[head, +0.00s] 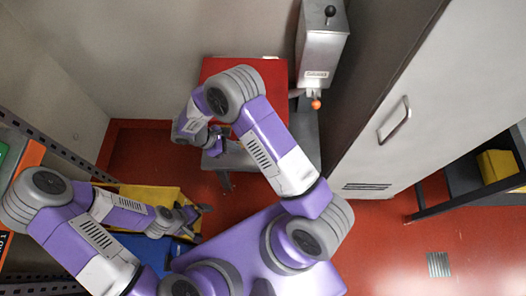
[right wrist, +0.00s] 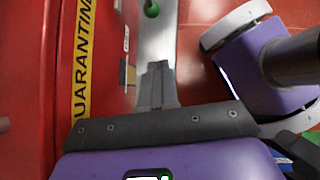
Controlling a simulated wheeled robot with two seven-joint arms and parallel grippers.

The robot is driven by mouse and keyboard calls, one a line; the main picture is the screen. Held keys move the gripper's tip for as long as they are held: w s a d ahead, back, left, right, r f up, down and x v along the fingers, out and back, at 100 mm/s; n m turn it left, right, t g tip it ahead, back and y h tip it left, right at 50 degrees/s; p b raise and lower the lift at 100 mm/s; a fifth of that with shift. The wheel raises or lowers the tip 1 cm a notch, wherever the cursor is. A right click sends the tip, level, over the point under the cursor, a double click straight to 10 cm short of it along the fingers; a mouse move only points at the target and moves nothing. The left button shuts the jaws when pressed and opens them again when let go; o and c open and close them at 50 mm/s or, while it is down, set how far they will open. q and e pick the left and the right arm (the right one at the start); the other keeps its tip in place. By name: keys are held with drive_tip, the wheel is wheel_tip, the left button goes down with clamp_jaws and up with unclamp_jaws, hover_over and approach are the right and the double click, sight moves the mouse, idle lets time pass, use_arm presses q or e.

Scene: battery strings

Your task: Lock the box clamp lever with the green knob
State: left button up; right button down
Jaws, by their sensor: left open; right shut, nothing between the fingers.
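The green knob (right wrist: 151,8) shows at the top edge of the right wrist view, just beyond my right fingertips and apart from them. The red box (right wrist: 40,70) with a yellow QUARANTINE label (right wrist: 84,60) fills the left of that view. In the head view the red box (head: 272,75) stands at the back wall, partly behind my right arm; the green knob and lever cannot be made out there. My right gripper (right wrist: 157,68) is shut and empty beside the box's labelled face. My left gripper (head: 199,220) is open and empty, near the yellow bin.
A grey metal dispenser (head: 320,55) with an orange knob (head: 316,104) hangs right of the box, beside a tall grey cabinet (head: 385,120). A yellow bin (head: 165,193) and a blue bin (head: 140,246) lie at left near a shelf rack. Red floor is open at right.

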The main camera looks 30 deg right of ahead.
drive_tip(key=shift+w+d+r, duration=0.1)
drive_tip(key=shift+w+r, duration=0.1)
drive_tip(key=shift+r, duration=0.05)
drive_tip(key=b+x, duration=0.2)
drive_tip(key=x, duration=0.8)
drive_tip(key=shift+d+f+b, duration=0.1)
drive_tip(key=shift+d+b, duration=0.1)
drive_tip(key=shift+b, duration=0.2)
use_arm(q)
drive_tip(key=shift+f, duration=1.7)
use_arm(e)
drive_tip(key=shift+s+d+f, duration=0.1)
drive_tip(key=shift+s+d, duration=0.1)
drive_tip(key=shift+d, duration=0.4)
drive_tip(key=shift+s+d+f, duration=0.1)
drive_tip(key=shift+s+d, duration=0.15)
drive_tip(key=shift+d, duration=0.35)
drive_tip(key=shift+s+d, duration=0.2)
drive_tip(key=shift+d, duration=0.4)
use_arm(q)
drive_tip(key=shift+a+b, duration=0.15)
drive_tip(key=shift+b, duration=0.2)
use_arm(e)
drive_tip(key=shift+f+h, duration=0.1)
drive_tip(key=shift+h, duration=0.2)
